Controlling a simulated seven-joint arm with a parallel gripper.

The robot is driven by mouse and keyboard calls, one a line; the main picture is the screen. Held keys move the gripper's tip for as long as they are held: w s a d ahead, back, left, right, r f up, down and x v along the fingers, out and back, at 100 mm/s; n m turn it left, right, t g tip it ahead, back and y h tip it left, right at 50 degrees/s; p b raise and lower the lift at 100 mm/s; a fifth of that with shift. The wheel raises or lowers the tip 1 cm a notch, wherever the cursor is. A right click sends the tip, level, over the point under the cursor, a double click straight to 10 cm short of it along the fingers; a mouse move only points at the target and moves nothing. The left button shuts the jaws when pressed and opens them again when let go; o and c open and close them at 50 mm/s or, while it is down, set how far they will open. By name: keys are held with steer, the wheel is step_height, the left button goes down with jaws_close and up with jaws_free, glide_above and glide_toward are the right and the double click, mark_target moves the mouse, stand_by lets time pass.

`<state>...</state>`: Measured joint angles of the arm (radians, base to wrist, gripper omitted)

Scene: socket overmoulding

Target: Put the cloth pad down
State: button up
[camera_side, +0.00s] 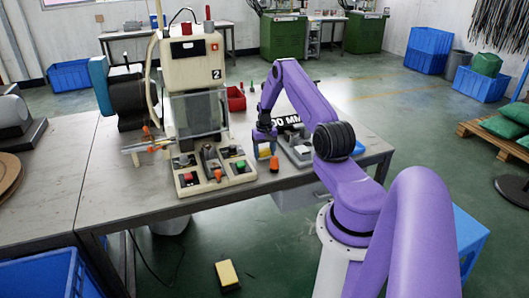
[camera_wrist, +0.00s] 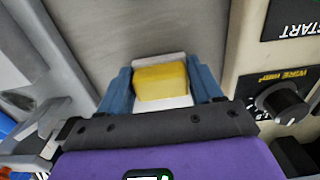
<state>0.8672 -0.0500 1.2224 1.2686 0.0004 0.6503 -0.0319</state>
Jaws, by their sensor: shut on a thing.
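The cloth pad (camera_wrist: 160,82), a yellow block with a white layer showing around it, sits between the two blue fingers of my gripper (camera_wrist: 161,92) in the wrist view. The fingers are shut on its sides. In the side view the pad (camera_side: 264,153) shows as a small yellow patch below my gripper (camera_side: 265,146), over the table between the machine and a grey tray. I cannot tell whether its underside touches the table.
The cream machine's control base (camera_side: 215,172), with knobs and buttons, stands close on the left in the side view. The grey tray (camera_side: 300,158) with small parts is close on the right. An orange-red piece (camera_side: 274,164) is beside the pad. Bare grey tabletop (camera_wrist: 110,30) shows beyond the pad.

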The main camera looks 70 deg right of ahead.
steer(key=shift+f, duration=0.15)
steer(key=o, duration=0.9)
steer(key=shift+o, duration=0.2)
